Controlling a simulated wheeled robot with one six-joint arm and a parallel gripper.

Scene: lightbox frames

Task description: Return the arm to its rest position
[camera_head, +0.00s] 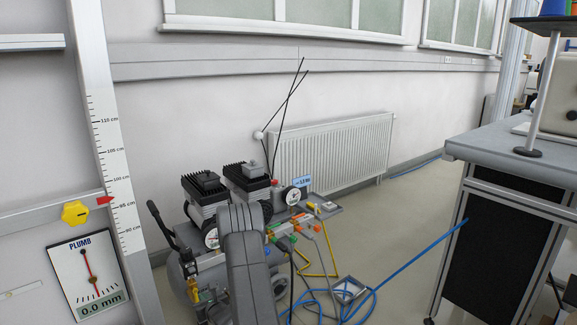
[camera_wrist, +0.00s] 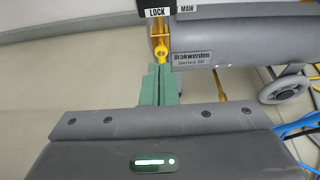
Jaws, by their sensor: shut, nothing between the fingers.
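My gripper (camera_wrist: 158,70) shows in the wrist view with its two green fingers shut together and nothing between them. Its tips are just below a yellow fitting (camera_wrist: 161,50) under a LOCK label, at the end of the grey compressor tank (camera_wrist: 235,45). I cannot tell whether the tips touch the fitting. In the head view a grey link of my arm (camera_head: 250,265) stands in front of the compressor (camera_head: 210,195) and hides part of it. My gripper is hidden there.
A blue hose (camera_head: 405,252) runs across the floor to coils right of the compressor. A workbench (camera_head: 510,150) stands at the right and a radiator (camera_head: 345,150) at the back wall. A plumb gauge panel (camera_head: 88,275) is at the left. Floor between compressor and bench is otherwise mostly open.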

